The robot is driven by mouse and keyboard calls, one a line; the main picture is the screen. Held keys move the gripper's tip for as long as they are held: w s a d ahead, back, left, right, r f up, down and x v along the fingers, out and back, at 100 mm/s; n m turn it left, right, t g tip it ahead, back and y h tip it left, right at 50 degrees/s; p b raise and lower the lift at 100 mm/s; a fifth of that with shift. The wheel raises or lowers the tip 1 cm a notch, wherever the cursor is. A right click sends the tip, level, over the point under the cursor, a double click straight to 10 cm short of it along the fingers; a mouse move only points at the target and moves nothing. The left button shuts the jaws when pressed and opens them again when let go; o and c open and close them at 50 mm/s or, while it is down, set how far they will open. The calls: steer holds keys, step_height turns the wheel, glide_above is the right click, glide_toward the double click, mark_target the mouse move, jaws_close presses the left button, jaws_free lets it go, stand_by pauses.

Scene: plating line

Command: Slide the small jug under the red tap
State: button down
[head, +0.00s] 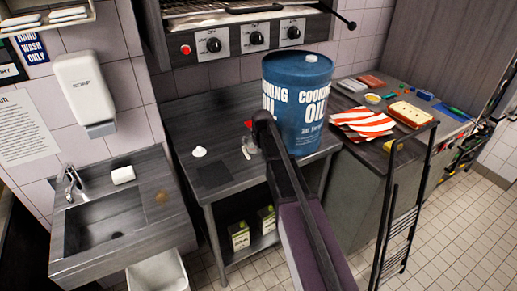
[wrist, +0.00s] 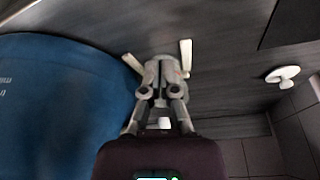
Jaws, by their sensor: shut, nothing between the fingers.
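The red tap (head: 248,124) shows as a small red patch at the left side of the blue cooking oil drum (head: 310,110), partly hidden by my arm. A small white rounded thing (head: 199,151), perhaps the small jug, is on the steel counter left of the drum. It also shows at the right of the wrist view (wrist: 283,74), apart from my gripper. My gripper (wrist: 163,72) is shut and empty, low over the counter beside the drum (wrist: 55,100). Pale strips show on both sides of its fingertips; I cannot tell what they belong to.
A dark square (head: 213,173) lies on the counter (head: 182,120) near its front edge. A sink (head: 105,225) stands to the left. Cooker knobs (head: 256,38) are above.

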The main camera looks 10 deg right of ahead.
steer(key=shift+p+v, duration=1.9)
steer(key=shift+v, duration=0.45)
steer(key=s+f+g+b, duration=0.1)
steer(key=s+f+g, duration=0.1)
steer(key=s, duration=2.6)
steer(key=shift+s+m+g, duration=0.15)
steer(key=shift+m+g, duration=0.15)
steer(key=shift+g, duration=0.4)
steer(key=shift+s, duration=0.15)
